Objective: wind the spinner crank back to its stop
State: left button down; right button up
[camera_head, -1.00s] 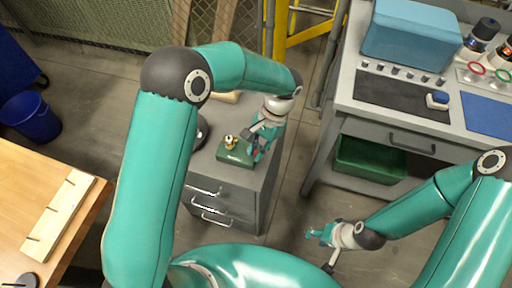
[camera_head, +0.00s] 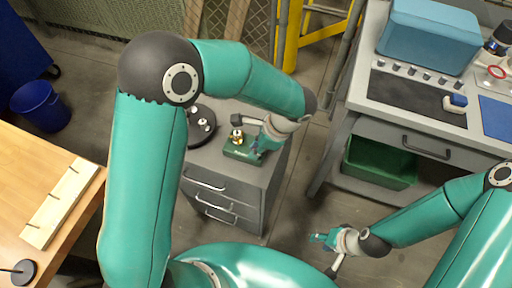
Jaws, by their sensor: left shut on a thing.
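The spinner is a small green box (camera_head: 236,154) with a brass fitting (camera_head: 237,138) on top, standing on a grey drawer cabinet (camera_head: 262,186). My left gripper (camera_head: 259,150) is at the right side of the box, pointing down. It is shut on the spinner crank, which is mostly hidden by the fingers and wrist. I cannot make out the crank's exact angle or its stop. My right gripper (camera_head: 322,240) hangs over the floor, right of the cabinet, with its fingers apart and nothing between them.
A black round base with pale fittings (camera_head: 204,127) stands on the cabinet, left of the spinner, partly behind my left arm. A grey workbench (camera_head: 345,115) with a blue case (camera_head: 425,38) stands at right. A wooden table (camera_head: 28,165) is at left. Floor between cabinet and workbench is clear.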

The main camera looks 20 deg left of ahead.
pick_arm(q)
jog(key=shift+w+a+m+t, duration=0.15)
jog(key=shift+m+t, duration=0.15)
jog(key=shift+m, duration=0.2)
jog(key=shift+r, duration=0.1)
jog(key=c, duration=1.1)
grip_release()
jog(key=shift+c, duration=0.2)
jog(key=v, duration=1.1)
jog(key=shift+r, duration=0.4)
